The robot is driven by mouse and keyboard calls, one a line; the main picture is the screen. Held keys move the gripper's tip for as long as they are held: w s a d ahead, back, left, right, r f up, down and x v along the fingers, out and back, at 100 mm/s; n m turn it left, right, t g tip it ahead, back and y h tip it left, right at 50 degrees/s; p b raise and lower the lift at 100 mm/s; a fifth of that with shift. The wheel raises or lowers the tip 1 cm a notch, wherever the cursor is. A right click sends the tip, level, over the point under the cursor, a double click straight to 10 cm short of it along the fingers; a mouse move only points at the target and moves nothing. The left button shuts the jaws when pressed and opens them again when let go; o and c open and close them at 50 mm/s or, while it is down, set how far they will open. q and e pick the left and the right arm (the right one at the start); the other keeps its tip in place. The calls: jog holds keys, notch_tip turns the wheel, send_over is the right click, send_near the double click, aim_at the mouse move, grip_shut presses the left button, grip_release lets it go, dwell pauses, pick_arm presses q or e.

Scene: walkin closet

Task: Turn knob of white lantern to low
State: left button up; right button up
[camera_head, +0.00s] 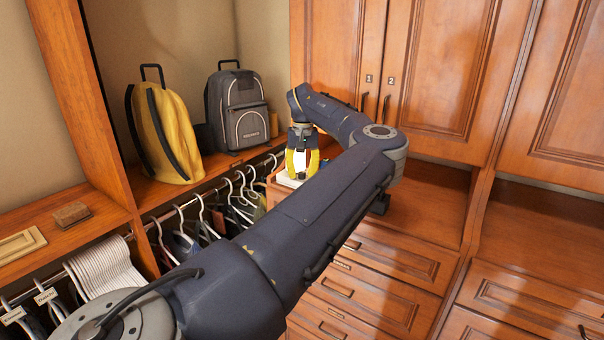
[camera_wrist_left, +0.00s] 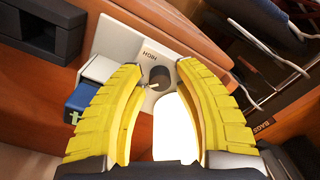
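The white lantern shows in the left wrist view as a pale panel (camera_wrist_left: 119,45) with a bright white glowing part (camera_wrist_left: 174,128) nearer the camera. Its dark grey round knob (camera_wrist_left: 159,76) sits on the panel beside the word HIGH. A pale mark shows on the knob's near edge. My left gripper (camera_wrist_left: 160,71) has its yellow fingers apart, tips on either side of the knob; contact is unclear. In the head view, the left gripper (camera_head: 302,165) points down over the lantern's pale edge (camera_head: 286,180), and my arm hides much around it. My right gripper is out of view.
A blue box (camera_wrist_left: 84,97) lies close beside the left finger, and a dark holder (camera_wrist_left: 45,28) stands farther left. Hangers (camera_head: 200,222) hang left of the gripper. Cabinet doors (camera_head: 440,75) rise behind. A grey backpack (camera_head: 240,115) and yellow bag (camera_head: 165,135) stand on the shelf.

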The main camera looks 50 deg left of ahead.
pick_arm(q)
notch_tip(320, 180, up, 12)
dwell(0.8)
jog(key=shift+w, duration=0.1)
jog(key=shift+o, duration=1.4)
jog(key=shift+r, duration=0.15)
notch_tip(320, 180, up, 4)
jog(key=n, duration=0.7)
send_over(303, 172)
jog(key=f, duration=1.6)
jog(key=shift+s+d+f, duration=0.1)
jog(key=shift+s+f, duration=0.1)
jog(key=shift+f, duration=0.05)
jog(key=shift+c, duration=0.5)
grip_shut()
